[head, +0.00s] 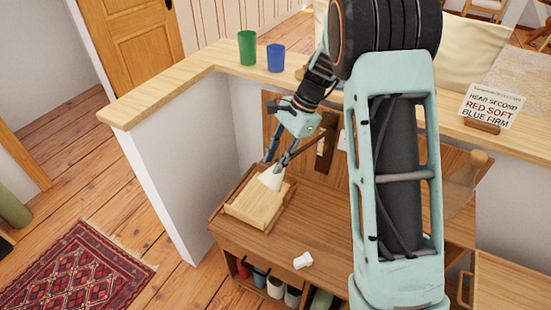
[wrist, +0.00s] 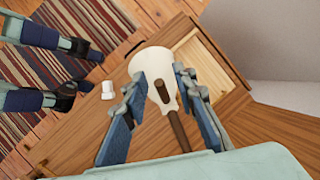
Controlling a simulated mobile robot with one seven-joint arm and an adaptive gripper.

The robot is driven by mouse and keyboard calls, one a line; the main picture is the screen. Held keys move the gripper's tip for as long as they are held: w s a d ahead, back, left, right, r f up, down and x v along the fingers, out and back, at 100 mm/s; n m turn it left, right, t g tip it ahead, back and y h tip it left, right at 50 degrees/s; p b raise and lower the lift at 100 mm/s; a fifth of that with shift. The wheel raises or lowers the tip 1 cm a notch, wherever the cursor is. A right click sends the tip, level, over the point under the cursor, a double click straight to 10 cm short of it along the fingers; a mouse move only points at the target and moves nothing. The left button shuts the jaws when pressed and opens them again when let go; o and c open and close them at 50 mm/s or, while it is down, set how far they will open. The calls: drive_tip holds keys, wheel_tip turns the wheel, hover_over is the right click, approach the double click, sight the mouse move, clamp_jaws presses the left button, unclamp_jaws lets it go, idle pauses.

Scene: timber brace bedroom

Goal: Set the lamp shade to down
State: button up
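The lamp's white cone-shaped shade (head: 270,179) hangs over a shallow wooden tray (head: 247,208) on the desk. In the wrist view the shade (wrist: 150,62) narrows toward my gripper, and a short brown peg (wrist: 163,92) and brown rod (wrist: 178,130) show by its narrow end. My gripper (head: 276,160) is just above the shade in the head view. In the wrist view my gripper (wrist: 160,78) is open, its blue-padded fingers on either side of the narrow end and peg. I cannot tell whether either finger touches. The lamp's mount is partly hidden by my arm.
A small white object (head: 303,261) lies on the desk (head: 265,248). A green cup (head: 246,48) and a blue cup (head: 275,58) stand on the ledge behind. A sign (head: 490,106) stands on the ledge at right. Open floor lies left of the low wall.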

clamp_jaws()
idle(0.3)
